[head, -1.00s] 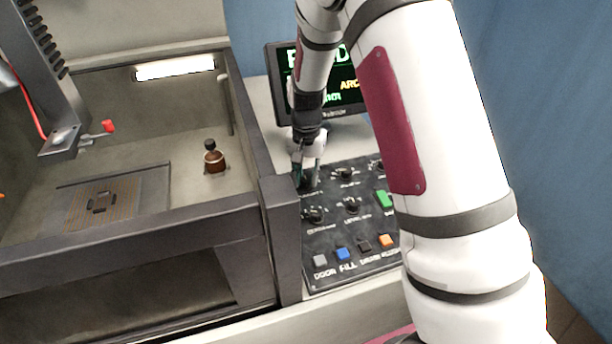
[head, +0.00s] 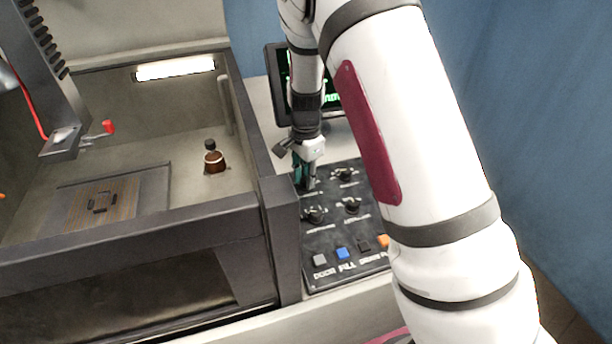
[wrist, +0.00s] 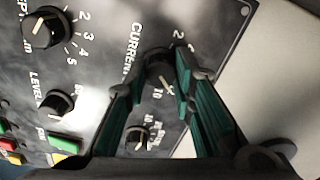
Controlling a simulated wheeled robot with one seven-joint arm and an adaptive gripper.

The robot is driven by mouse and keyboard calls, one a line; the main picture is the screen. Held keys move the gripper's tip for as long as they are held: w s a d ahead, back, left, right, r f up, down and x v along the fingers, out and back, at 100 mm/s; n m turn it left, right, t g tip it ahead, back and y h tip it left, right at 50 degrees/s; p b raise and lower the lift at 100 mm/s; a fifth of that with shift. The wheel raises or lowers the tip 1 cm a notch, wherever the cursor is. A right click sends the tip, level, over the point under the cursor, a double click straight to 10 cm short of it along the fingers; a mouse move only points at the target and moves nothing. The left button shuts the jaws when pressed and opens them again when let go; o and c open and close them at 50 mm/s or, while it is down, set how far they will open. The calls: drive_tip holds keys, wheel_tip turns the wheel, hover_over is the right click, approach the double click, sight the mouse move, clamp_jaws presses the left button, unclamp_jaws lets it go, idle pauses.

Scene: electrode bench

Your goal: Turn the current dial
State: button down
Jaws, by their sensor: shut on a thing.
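The current dial (wrist: 158,62) is a black knob with a pale pointer line, beside the printed word CURRENT in the wrist view. My gripper (wrist: 164,78) has its two teal fingers on either side of this knob and is shut on it. The fingers cover part of the knob and some of its scale; a 2 and a 10 can be read. In the head view my gripper (head: 304,183) reaches down to the upper left of the black control panel (head: 330,233), and the dial is mostly hidden there.
Other knobs sit close by: a large one (wrist: 44,31), the level knob (wrist: 57,103) and a small one (wrist: 137,138). Grey (head: 320,260), blue (head: 342,253) and orange (head: 383,241) buttons line the panel's front. The tank wall (head: 279,215) rises left; a monitor (head: 275,85) stands behind.

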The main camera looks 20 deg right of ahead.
sight(305, 179)
idle(0.5)
drive_tip(key=c, duration=1.3)
unclamp_jaws()
drive_tip(key=shift+c, duration=0.2)
wheel_tip(305, 179, up, 12)
